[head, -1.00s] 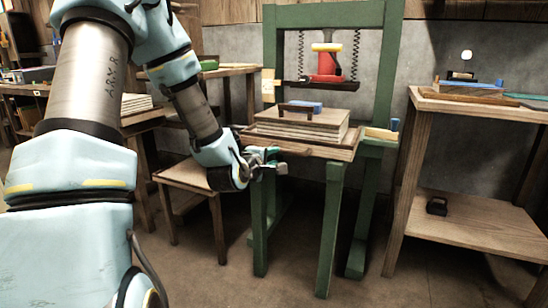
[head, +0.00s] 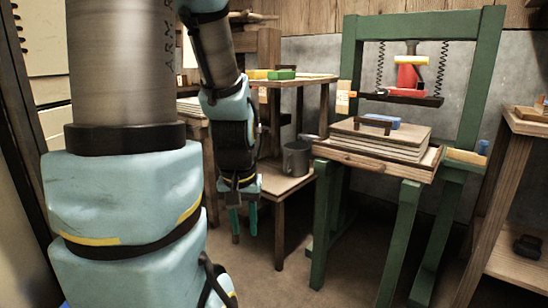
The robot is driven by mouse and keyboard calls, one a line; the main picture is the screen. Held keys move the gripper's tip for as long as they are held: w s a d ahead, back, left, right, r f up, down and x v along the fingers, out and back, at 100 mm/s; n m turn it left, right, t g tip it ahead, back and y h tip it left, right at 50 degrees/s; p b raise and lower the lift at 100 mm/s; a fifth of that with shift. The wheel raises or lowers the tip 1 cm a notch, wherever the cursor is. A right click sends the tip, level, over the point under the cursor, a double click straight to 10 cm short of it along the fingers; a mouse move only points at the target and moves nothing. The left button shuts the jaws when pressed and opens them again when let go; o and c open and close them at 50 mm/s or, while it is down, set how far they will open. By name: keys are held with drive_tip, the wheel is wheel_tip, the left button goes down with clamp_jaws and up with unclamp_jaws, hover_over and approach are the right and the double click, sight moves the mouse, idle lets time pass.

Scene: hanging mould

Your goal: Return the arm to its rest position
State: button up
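My arm (head: 125,60) rises at the left of the head view and bends down in the middle. My gripper (head: 243,222) hangs pointing down in front of the small low table (head: 270,187). Its two teal fingers stand apart with nothing visible between them. It is to the left of the green press (head: 352,50) and clear of it.
Stacked wooden boards (head: 375,142) with a dark handle and a blue block (head: 382,122) sit on the press table. A grey mug (head: 296,158) stands on the low table. A wooden shelf unit (head: 495,240) is at the right. Bare floor (head: 345,260) lies in front.

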wheel_tip(320, 180, up, 28)
drive_tip(key=p, duration=2.8)
drive_tip(key=shift+s+a, duration=0.15)
drive_tip(key=shift+s, duration=0.2)
